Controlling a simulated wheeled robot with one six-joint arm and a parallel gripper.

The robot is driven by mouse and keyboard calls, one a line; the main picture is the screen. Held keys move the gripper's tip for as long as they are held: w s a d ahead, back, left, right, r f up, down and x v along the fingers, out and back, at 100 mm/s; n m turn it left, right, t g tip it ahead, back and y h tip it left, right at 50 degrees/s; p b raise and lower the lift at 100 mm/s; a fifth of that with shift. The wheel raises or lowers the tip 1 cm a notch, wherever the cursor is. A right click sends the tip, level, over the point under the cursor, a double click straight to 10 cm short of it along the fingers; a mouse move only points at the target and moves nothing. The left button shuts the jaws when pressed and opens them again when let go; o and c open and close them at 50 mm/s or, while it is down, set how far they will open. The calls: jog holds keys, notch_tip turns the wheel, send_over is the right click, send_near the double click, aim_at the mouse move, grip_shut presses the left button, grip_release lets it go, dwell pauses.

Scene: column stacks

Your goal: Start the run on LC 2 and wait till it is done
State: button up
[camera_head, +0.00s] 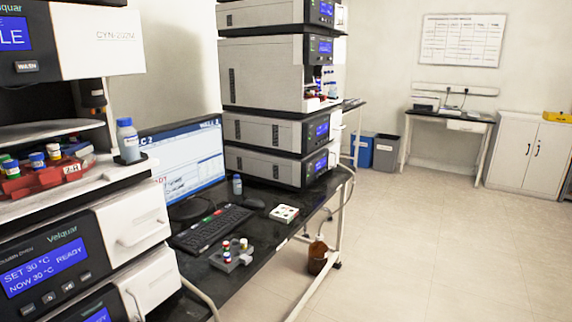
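A monitor (190,165) stands on the black bench between two instrument stacks. Its blue header reads "C 2" in part, the rest hidden by the near stack, and smaller text below is too blurred to read fully. A keyboard (211,229) lies in front of it, with a green and a red key showing at its far edge. A dark mouse (253,203) lies beside the keyboard. The near left stack (60,262) has a blue display reading "SET 30 °C, NOW 30 °C, READY". The far stack (262,132) has several blue displays. My gripper is not in view.
A grey vial rack (232,256) and a small white box (284,213) sit on the bench (270,245). A brown bottle (317,256) stands below the bench's right end. Open floor (430,250) lies to the right, with bins, a side table and a white cabinet (526,155) beyond.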

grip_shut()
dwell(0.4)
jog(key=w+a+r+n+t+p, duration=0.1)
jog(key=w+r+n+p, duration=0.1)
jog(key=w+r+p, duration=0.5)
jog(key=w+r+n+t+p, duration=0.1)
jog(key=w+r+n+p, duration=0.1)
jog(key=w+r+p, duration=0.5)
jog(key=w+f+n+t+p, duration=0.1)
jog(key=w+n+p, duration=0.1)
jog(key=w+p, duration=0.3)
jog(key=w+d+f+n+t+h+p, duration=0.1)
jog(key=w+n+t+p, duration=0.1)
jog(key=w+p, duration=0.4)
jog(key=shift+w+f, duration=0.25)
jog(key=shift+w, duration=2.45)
